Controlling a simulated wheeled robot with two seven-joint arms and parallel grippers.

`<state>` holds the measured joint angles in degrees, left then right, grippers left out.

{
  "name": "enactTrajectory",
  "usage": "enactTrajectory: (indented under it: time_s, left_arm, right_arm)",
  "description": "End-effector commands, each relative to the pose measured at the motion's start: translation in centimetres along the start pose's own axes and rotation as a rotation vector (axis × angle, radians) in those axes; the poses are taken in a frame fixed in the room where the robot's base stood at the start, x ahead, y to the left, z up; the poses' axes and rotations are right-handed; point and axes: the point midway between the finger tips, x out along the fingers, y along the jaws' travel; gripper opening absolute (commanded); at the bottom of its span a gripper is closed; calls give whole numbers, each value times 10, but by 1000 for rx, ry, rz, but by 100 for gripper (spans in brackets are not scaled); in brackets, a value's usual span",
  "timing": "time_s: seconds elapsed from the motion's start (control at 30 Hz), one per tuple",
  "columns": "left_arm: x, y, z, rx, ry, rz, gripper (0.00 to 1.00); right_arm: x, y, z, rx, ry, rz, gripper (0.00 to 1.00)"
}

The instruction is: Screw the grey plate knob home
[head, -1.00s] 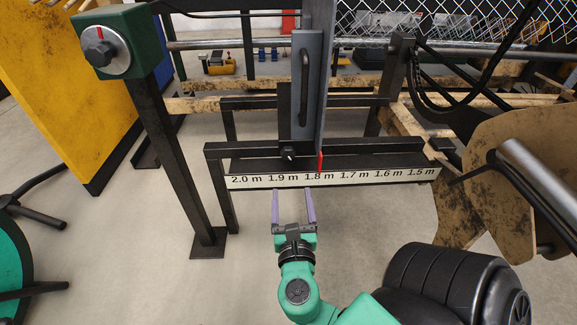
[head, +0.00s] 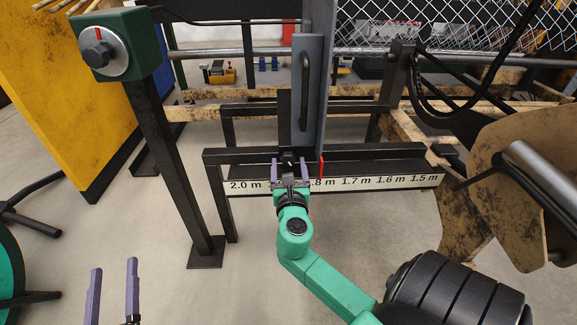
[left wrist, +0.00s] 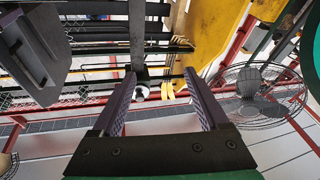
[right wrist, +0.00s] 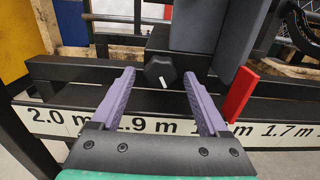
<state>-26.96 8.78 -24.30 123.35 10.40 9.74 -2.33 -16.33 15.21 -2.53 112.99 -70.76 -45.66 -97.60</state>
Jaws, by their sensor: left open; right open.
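The grey plate (head: 308,90) stands upright on the black rail, with a black handle on its face. Its black lobed knob (right wrist: 161,71) with a white mark sits at the plate's foot. It is mostly hidden in the head view. My right gripper (head: 290,168) is open, its purple fingers on either side of the knob. In the right wrist view, gaps show between the knob and both fingertips (right wrist: 159,75). My left gripper (head: 113,270) is open and empty at the lower left, well away from the plate; its fingers also show in the left wrist view (left wrist: 160,78).
A white scale strip (head: 375,183) marked in metres runs along the rail. A red pointer (right wrist: 240,94) stands just right of the knob. A green box with a dial (head: 113,45) tops a black post at left. Open floor lies in front of the rail.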

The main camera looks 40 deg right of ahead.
Motion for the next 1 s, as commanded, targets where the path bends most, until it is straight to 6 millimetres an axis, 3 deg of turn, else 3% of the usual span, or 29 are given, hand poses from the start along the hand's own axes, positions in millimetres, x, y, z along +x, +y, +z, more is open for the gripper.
enactTrajectory:
  time_s: [0.13, 0.37, 0.4, 0.5, 0.6, 0.87, 1.0]
  left_arm:
    - [6, 0, -15, 11, 45, 6, 77]
    - [7, 0, -17, 13, 50, 7, 77]
    - [7, 0, -16, 13, 50, 7, 77]
    - [7, 1, -16, 13, 49, 7, 77]
    - [7, 1, -16, 12, 49, 7, 77]
    - [5, 1, -11, 0, 23, 3, 77]
    - [-11, 0, 25, -25, -81, -13, 77]
  right_arm:
    - [7, 0, 0, 0, -1, -1, 78]
    - [7, 0, 0, 0, 0, 0, 78]
    - [7, 0, 0, 0, 0, 0, 70]
    - [7, 0, 0, 0, 0, 0, 32]
    - [7, 0, 0, 0, 0, 0, 0]
    - [7, 0, 2, 98, 0, 0, 0]
    - [7, 0, 1, 265, 0, -1, 0]
